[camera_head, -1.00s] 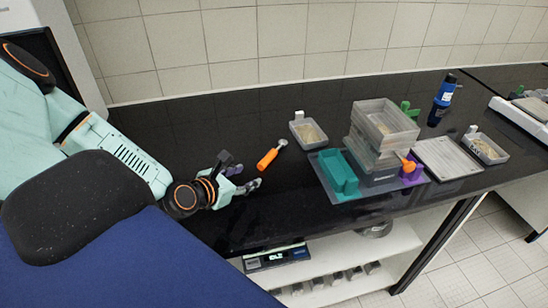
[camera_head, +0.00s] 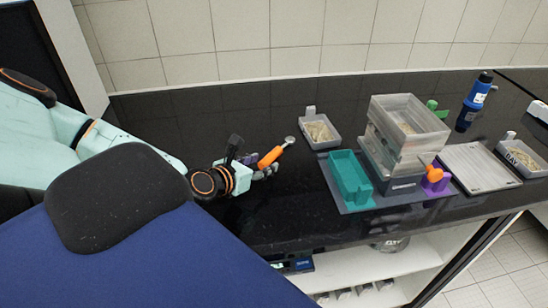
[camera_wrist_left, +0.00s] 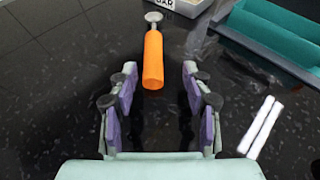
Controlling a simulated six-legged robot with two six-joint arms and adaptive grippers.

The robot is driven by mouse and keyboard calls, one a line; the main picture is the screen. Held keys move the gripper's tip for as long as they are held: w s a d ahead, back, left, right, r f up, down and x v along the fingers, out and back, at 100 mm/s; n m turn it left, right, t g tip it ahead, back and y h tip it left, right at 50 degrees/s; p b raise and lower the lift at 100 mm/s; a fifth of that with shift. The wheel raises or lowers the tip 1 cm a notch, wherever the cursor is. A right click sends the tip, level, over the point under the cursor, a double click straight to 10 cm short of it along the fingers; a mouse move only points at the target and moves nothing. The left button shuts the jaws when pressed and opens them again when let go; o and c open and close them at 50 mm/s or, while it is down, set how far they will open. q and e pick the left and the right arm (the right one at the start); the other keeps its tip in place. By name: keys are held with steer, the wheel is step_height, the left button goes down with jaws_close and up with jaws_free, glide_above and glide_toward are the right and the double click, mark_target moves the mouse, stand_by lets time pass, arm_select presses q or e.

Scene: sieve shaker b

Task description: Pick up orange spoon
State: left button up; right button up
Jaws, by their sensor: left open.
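The orange spoon (camera_head: 270,157) lies on the black bench, with a thick orange handle and a small metal bowl pointing away from my left gripper. It also shows in the left wrist view (camera_wrist_left: 153,60), ahead of and between the lines of the fingers. My left gripper (camera_head: 262,170) is open, close to the handle's near end. In the left wrist view the open fingers (camera_wrist_left: 158,90) stand either side of the handle's near end, with a gap on both sides. My right gripper is not in view.
A grey tray of pale material (camera_head: 320,131) stands beyond the spoon. A teal bin (camera_head: 350,181) and a stack of clear sieves (camera_head: 405,135) stand to the right. A blue-black bottle (camera_head: 474,103) is further right. The bench around the spoon is clear.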

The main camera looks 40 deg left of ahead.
mark_target(268, 157)
arm_select(q)
steer(key=shift+w+a+f+b, duration=0.2)
steer(key=shift+w+a+b, duration=0.1)
steer(key=shift+w+b, duration=0.15)
steer(key=shift+w+a+b, duration=0.25)
steer(key=shift+w+b, duration=0.25)
steer(key=shift+b, duration=0.15)
steer(key=b+x, duration=0.1)
steer(key=x, duration=0.2)
steer(key=shift+w+b, duration=0.15)
steer(key=shift+b, duration=0.15)
steer(key=shift+s+r, duration=0.2)
steer(key=shift+s, duration=0.1)
steer(key=shift+w+f, duration=0.15)
steer(key=shift+w, duration=0.15)
steer(key=c, duration=0.6)
steer(key=shift+s, duration=0.2)
jaws_close()
